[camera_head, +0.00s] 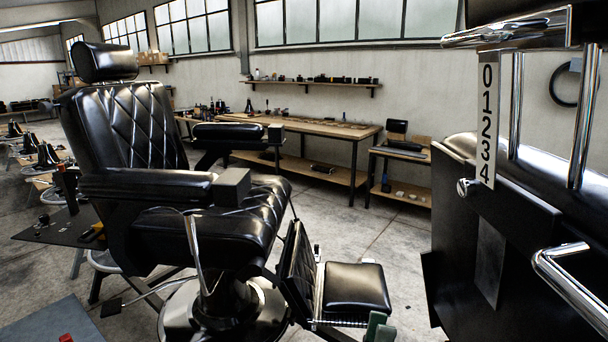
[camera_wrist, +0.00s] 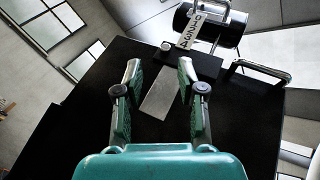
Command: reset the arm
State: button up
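My gripper (camera_wrist: 160,75) shows in the wrist view with its two teal-and-metal fingers spread apart and nothing held between them. Beyond the fingers is a black panel (camera_wrist: 90,120) with a bare grey metal plate (camera_wrist: 162,95) on it. In the head view, a small green part that looks like my gripper (camera_head: 379,327) shows at the bottom edge, mostly cut off. The same black panel (camera_head: 535,265) stands at the right, with its grey plate (camera_head: 490,262). My gripper appears apart from it; the exact distance is hard to tell.
A white strip numbered 0 to 4 (camera_head: 486,120), a knob (camera_head: 465,187) and a chrome bar (camera_head: 572,285) are on the panel. A black barber chair (camera_head: 130,130) with a footrest (camera_head: 356,288) stands left. A workbench (camera_head: 310,128) stands behind. Floor between is open.

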jog(key=s+d+f+n+y, duration=0.3)
jog(key=s+f+n+y, duration=0.4)
jog(key=f+n+y, duration=0.6)
jog(key=s+d+f+n+g, duration=0.1)
jog(key=s+f+n+g, duration=0.3)
jog(key=s, duration=0.4)
jog(key=s+d+f+n+g, duration=0.2)
jog(key=s+f+n+g, duration=0.2)
jog(key=s, duration=0.5)
jog(key=s+d+f+n+g, duration=0.1)
jog(key=s+f+n+g, duration=0.3)
jog(key=s, duration=0.5)
jog(key=shift+s+d+f+n, duration=0.2)
jog(key=shift+d+f+n, duration=0.2)
jog(key=shift+f+n, duration=0.55)
